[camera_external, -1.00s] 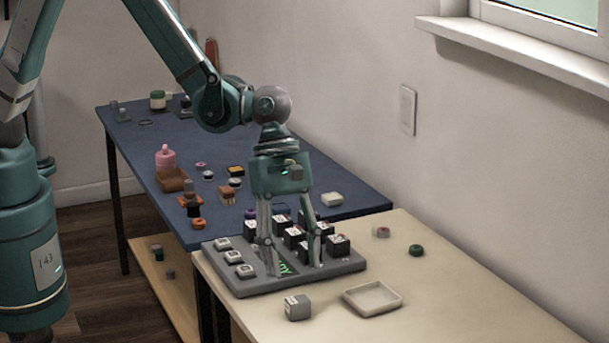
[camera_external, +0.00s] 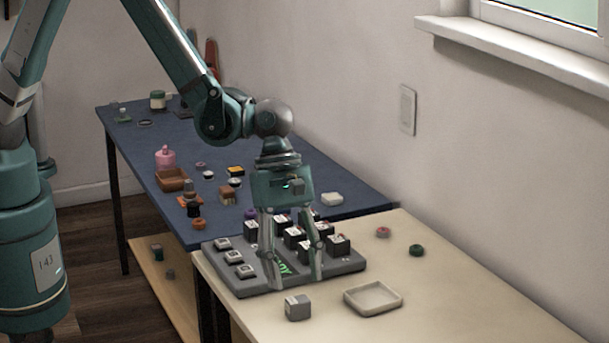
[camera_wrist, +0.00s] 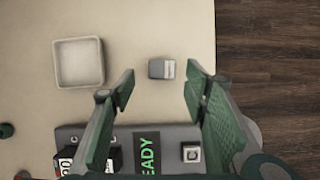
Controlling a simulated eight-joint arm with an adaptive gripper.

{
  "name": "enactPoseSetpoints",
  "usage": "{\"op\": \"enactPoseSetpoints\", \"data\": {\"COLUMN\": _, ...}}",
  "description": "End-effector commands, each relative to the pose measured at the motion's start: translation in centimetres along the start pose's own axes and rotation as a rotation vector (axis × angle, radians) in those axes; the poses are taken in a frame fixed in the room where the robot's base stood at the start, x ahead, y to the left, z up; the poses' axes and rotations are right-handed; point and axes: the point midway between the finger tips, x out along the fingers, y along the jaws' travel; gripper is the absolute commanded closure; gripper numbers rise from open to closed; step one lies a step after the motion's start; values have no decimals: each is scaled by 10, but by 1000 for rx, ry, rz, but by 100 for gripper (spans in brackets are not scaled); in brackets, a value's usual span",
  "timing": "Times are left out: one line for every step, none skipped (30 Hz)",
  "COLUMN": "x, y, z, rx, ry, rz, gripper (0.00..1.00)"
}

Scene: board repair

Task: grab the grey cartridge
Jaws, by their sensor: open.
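The grey cartridge (camera_external: 297,307) stands on the cream table, in front of the grey board and left of the shallow tray. In the wrist view the cartridge (camera_wrist: 161,69) lies ahead of my fingertips, between their lines, with a lighter label strip on its right side. My gripper (camera_external: 292,284) is open and empty above the front part of the board. In the wrist view its two fingers (camera_wrist: 158,84) are spread wide apart, with the cartridge not touched by either.
The grey board (camera_external: 338,266) holds black blocks, grey-white keys and a green "READY" display (camera_wrist: 149,154). An empty cream tray (camera_external: 372,299) stands right of the cartridge. A green ring (camera_external: 416,250) and a red ring (camera_external: 383,232) lie farther right. The table's front is clear.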

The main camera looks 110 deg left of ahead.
Motion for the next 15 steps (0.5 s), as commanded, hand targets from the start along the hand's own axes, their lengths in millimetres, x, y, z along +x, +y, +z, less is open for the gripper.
{"op": "enactPoseSetpoints", "data": {"x": 2, "y": 0, "z": 0, "rx": 0, "ry": 0, "rz": 0, "gripper": 55}}
{"op": "enactPoseSetpoints", "data": {"x": 4, "y": 0, "z": 0, "rx": 0, "ry": 0, "rz": 0, "gripper": 55}}
{"op": "enactPoseSetpoints", "data": {"x": 6, "y": 0, "z": 0, "rx": 1, "ry": 0, "rz": 0, "gripper": 55}}
{"op": "enactPoseSetpoints", "data": {"x": 9, "y": -1, "z": 0, "rx": 1, "ry": 0, "rz": 0, "gripper": 55}}
{"op": "enactPoseSetpoints", "data": {"x": 12, "y": -1, "z": 0, "rx": 1, "ry": 0, "rz": 0, "gripper": 55}}
{"op": "enactPoseSetpoints", "data": {"x": 16, "y": -2, "z": -1, "rx": 1, "ry": 0, "rz": 0, "gripper": 55}}
{"op": "enactPoseSetpoints", "data": {"x": 19, "y": -2, "z": -1, "rx": 1, "ry": 0, "rz": 0, "gripper": 55}}
{"op": "enactPoseSetpoints", "data": {"x": 23, "y": -3, "z": -1, "rx": 1, "ry": 0, "rz": 0, "gripper": 55}}
{"op": "enactPoseSetpoints", "data": {"x": 28, "y": -3, "z": -1, "rx": 1, "ry": 0, "rz": -1, "gripper": 55}}
{"op": "enactPoseSetpoints", "data": {"x": 31, "y": -4, "z": -1, "rx": 1, "ry": 0, "rz": -1, "gripper": 55}}
{"op": "enactPoseSetpoints", "data": {"x": 34, "y": -4, "z": -1, "rx": 1, "ry": 0, "rz": -1, "gripper": 55}}
{"op": "enactPoseSetpoints", "data": {"x": 38, "y": -3, "z": -1, "rx": 0, "ry": 0, "rz": -1, "gripper": 55}}
{"op": "enactPoseSetpoints", "data": {"x": 40, "y": -3, "z": -1, "rx": 0, "ry": 0, "rz": -1, "gripper": 55}}
{"op": "enactPoseSetpoints", "data": {"x": 43, "y": -4, "z": -1, "rx": 0, "ry": 0, "rz": -1, "gripper": 55}}
{"op": "enactPoseSetpoints", "data": {"x": 46, "y": -4, "z": -1, "rx": 0, "ry": 0, "rz": -1, "gripper": 55}}
